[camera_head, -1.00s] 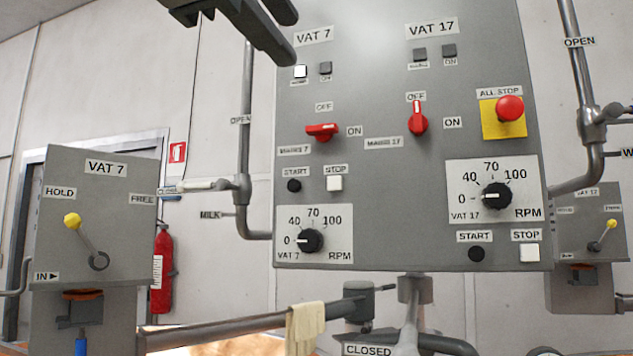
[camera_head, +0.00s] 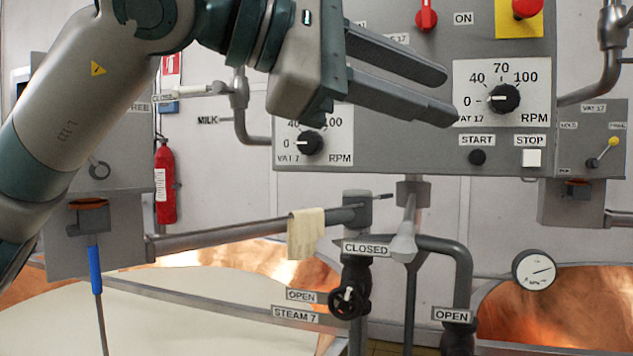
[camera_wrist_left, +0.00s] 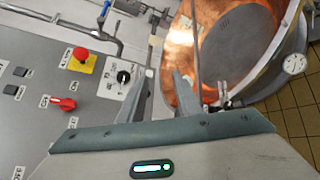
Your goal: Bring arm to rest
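My left gripper (camera_head: 448,94) reaches in from the left in front of the grey control panel (camera_head: 400,150). Its two fingers are parallel with a clear gap and nothing between them. The fingertips are just left of the VAT 17 speed dial (camera_head: 503,98) in the head view; I cannot tell whether they touch the panel. In the left wrist view the open fingers (camera_wrist_left: 160,82) show against the copper vat (camera_wrist_left: 230,45), with the panel (camera_wrist_left: 50,110) to the left. My gripper and arm hide part of the VAT 7 controls. My right gripper is not in view.
A pipe with a hanging cloth (camera_head: 306,235) and a black valve wheel (camera_head: 347,302) stand below the panel. A gauge (camera_head: 534,270) is at right. A blue-handled rod (camera_head: 95,270) and a fire extinguisher (camera_head: 165,185) are at left. A vat of pale liquid (camera_head: 190,310) lies below.

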